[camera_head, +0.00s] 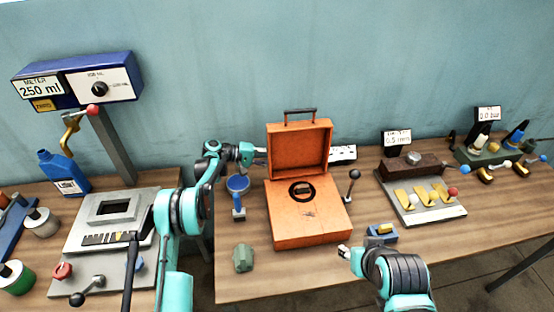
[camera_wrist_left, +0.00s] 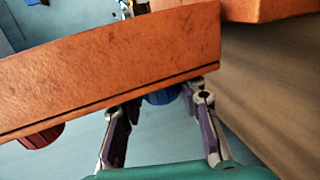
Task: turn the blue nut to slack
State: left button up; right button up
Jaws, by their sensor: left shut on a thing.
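The blue nut (camera_wrist_left: 160,97) shows in the left wrist view, partly hidden by the orange panel (camera_wrist_left: 100,72) in front of it. It sits between the fingers of my left gripper (camera_wrist_left: 158,118), which is shut on it. A red nut (camera_wrist_left: 42,136) shows at the panel's edge to the left. In the head view my left gripper (camera_head: 259,157) is beside the left edge of the orange case's raised lid (camera_head: 298,152); the blue nut cannot be made out there. My right gripper (camera_head: 343,250) is low, in front of the case, and its jaw opening is too small to judge.
The orange case (camera_head: 310,225) stands open on the wooden table. A blue round-topped item (camera_head: 237,184), a green block (camera_head: 243,257) and a small blue box (camera_head: 381,233) are around it. A lever (camera_head: 353,177) rises at its right. The front table strip is mostly clear.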

pick_arm(q)
jog(key=y+p, duration=0.1)
jog(key=y, duration=0.1)
jog(key=shift+d+r+g+y, duration=0.1)
jog(key=shift+r+g+y, duration=0.05)
jog(key=shift+g+y, duration=0.25)
jog(key=shift+y, duration=0.6)
jog(key=o, duration=1.2)
jog(key=v, duration=1.2)
jog(key=shift+w, duration=0.1)
